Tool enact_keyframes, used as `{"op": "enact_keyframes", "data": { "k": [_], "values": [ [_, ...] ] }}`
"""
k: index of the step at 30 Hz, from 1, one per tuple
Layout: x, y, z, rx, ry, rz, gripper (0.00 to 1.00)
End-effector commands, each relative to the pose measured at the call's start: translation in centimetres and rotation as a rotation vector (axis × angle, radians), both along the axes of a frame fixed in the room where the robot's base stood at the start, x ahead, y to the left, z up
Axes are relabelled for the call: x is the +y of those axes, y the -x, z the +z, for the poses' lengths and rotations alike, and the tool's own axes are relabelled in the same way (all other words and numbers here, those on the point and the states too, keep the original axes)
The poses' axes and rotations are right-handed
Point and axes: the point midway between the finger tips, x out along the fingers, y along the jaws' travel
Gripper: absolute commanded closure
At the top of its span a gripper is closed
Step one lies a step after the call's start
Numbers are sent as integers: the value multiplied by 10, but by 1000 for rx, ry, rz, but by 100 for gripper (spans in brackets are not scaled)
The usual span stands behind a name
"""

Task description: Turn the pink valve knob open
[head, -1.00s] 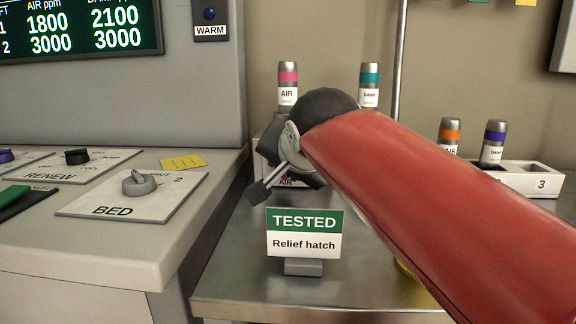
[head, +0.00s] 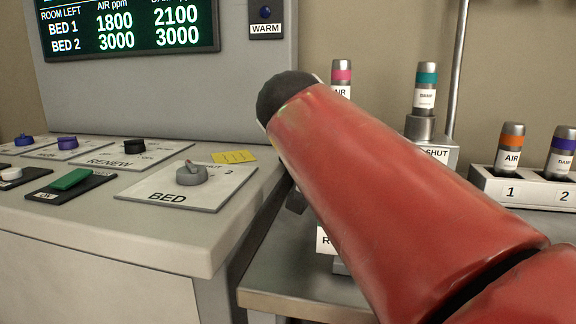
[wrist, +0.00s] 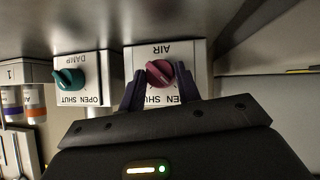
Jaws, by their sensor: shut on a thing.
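The pink valve knob (wrist: 158,76) is on the front of a white box (wrist: 198,52) marked AIR, OPEN and SHUT, seen upside down in the wrist view. My gripper (wrist: 160,71) has one dark finger on each side of the knob and is shut on it. The fingers partly cover the OPEN and SHUT labels, and the exact setting of the knob is hard to read. In the head view my red arm hides the knob and the gripper. A pink-banded AIR canister (head: 341,76) shows above the arm there.
A teal knob (wrist: 69,79) on the DAMP box sits beside the AIR box. A teal-banded canister (head: 427,88) stands above it in the head view. A rack (head: 520,190) with orange and purple canisters is at right. The BED console (head: 190,186) is at left.

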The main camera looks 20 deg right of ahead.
Motion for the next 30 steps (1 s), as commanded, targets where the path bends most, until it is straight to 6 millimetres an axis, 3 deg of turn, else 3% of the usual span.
{"op": "enact_keyframes", "data": {
  "k": [16, 17, 21, 30],
  "values": [
    [0, 0, 1, 11, 24, 1, 90],
    [0, 0, 1, 11, 24, 1, 66],
    [0, 0, 1, 12, 23, 1, 47],
    [1, 0, 1, 12, 22, 1, 45]
  ]
}}
